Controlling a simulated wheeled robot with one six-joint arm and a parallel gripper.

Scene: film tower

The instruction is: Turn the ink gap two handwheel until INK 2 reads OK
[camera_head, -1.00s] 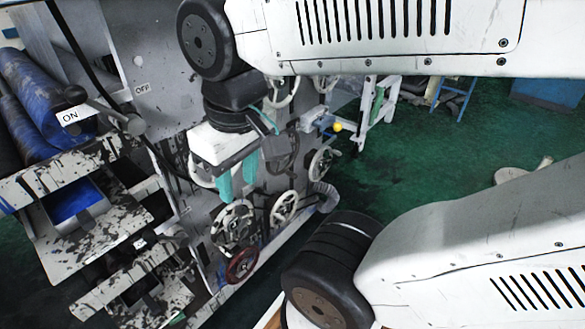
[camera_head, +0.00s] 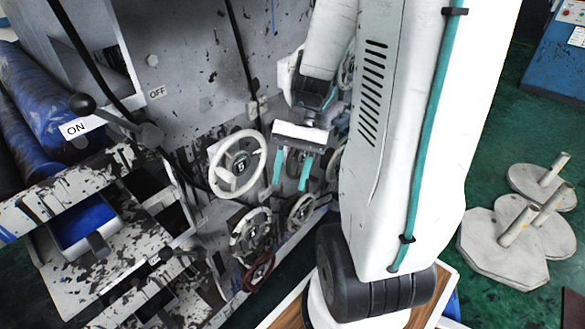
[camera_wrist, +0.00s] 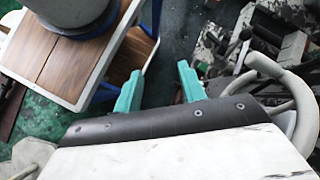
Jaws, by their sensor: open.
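Several handwheels are on the grey machine side in the head view. A large white one (camera_head: 239,166) is just left of my gripper (camera_head: 291,174). A second pale wheel (camera_head: 250,235) is below it, a dark red wheel (camera_head: 259,272) lower, and a smaller pale wheel (camera_head: 303,209) below my gripper. I cannot tell which is ink gap two, and no INK 2 readout shows. My gripper is open, its teal fingers pointing down, with nothing between them. In the wrist view its fingers (camera_wrist: 160,88) are apart, and a pale curved rim (camera_wrist: 300,95) is at the right.
A lever (camera_head: 115,117) with ON and OFF labels and ink-spattered trays (camera_head: 95,250) are at the left. Cables hang down the machine side. Pale round-based stands (camera_head: 530,225) are on the green floor at the right. A blue cabinet (camera_head: 555,55) stands behind.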

